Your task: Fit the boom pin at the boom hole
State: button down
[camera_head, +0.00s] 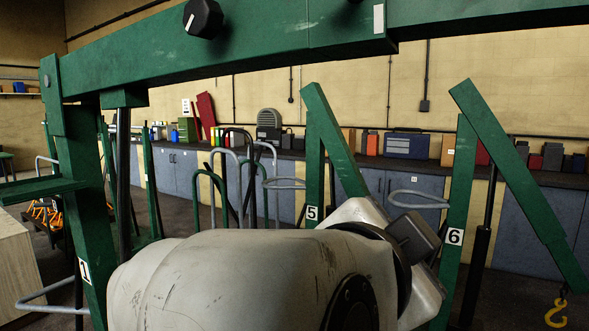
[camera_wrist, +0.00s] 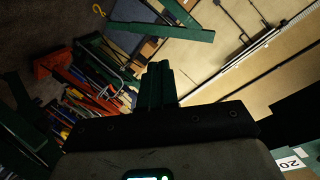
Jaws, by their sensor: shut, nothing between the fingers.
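A green boom (camera_head: 250,43) runs across the top of the head view. A round black knob (camera_head: 203,18) with a white mark sits on its near side; I cannot tell whether this is the boom pin's head. I cannot make out an open boom hole in either view. My gripper (camera_wrist: 160,70) is in the wrist view, its fingers together and empty, pointing away toward the room. In the head view my pale arm fills the lower middle, and the gripper's fingers cannot be made out.
Green posts labelled 1 (camera_head: 85,220), 5 (camera_head: 313,170) and 6 (camera_head: 459,200) stand around my arm. Grey hoop handles (camera_head: 420,200) stick out between them. A yellow hook (camera_head: 557,314) hangs at lower right. Blue cabinets (camera_head: 270,197) line the back wall.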

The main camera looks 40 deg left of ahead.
jog(key=s+a+r+m+t+y, duration=0.1)
jog(key=s+r+m, duration=0.1)
jog(key=s+r, duration=0.55)
jog(key=s+a+r+m+t+y+p, duration=0.15)
jog(key=s+r, duration=0.25)
jog(key=r, duration=0.6)
jog(key=s+a+r+m, duration=0.1)
jog(key=s+r+m, duration=0.2)
jog(key=s+r, duration=0.45)
jog(key=r+x, duration=0.1)
jog(key=x, duration=0.6)
jog(key=shift+r, duration=0.3)
jog(key=shift+p+x, duration=0.8)
jog(key=shift+x, duration=1.4)
